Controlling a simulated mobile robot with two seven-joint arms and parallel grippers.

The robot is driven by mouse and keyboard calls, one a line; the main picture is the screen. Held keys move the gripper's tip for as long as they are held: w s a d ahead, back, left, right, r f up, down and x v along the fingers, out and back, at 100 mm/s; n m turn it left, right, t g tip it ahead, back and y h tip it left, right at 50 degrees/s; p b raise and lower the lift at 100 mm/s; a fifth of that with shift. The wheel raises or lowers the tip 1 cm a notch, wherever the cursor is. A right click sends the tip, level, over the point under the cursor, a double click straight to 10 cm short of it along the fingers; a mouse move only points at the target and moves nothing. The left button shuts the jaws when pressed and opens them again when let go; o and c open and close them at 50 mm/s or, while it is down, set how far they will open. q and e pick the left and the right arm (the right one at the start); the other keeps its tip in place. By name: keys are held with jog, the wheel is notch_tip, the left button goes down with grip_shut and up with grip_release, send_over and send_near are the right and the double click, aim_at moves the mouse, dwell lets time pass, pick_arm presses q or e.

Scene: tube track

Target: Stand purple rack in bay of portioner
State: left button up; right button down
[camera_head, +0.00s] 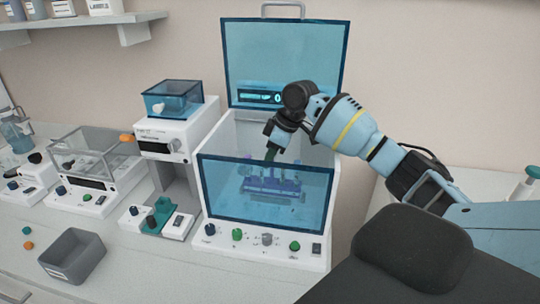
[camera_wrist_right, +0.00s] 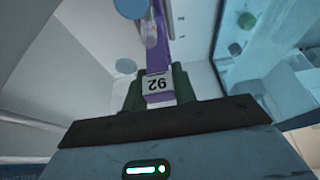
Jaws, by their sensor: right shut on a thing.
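The portioner (camera_head: 262,248) is a white box machine with a raised blue see-through lid (camera_head: 284,62) and a blue see-through front pane (camera_head: 222,195). The purple rack (camera_head: 270,188) shows through the front pane, inside the bay. My right gripper (camera_head: 271,153) reaches down into the bay from above. In the right wrist view its green fingers (camera_wrist_right: 160,92) are shut on the purple rack (camera_wrist_right: 159,52) at a white label reading 92. Whether the rack touches the bay floor I cannot tell. My left gripper is not in view.
A white instrument with a blue-topped box (camera_head: 172,100) stands left of the portioner. Another device with a clear cover (camera_head: 92,160) is further left. A grey bin (camera_head: 73,256) sits on the front left counter. Knobs line the portioner's front.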

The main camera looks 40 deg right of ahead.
jog(key=shift+f, duration=0.75)
dwell(0.5)
jog(key=c, duration=1.1)
grip_release()
jog(key=shift+o, duration=0.2)
jog(key=shift+s+d+r, duration=0.1)
jog(key=shift+d+r, duration=0.05)
jog(key=shift+r, duration=0.35)
jog(key=v, duration=0.6)
jog(key=shift+s+r, duration=0.2)
jog(key=shift+r, duration=0.15)
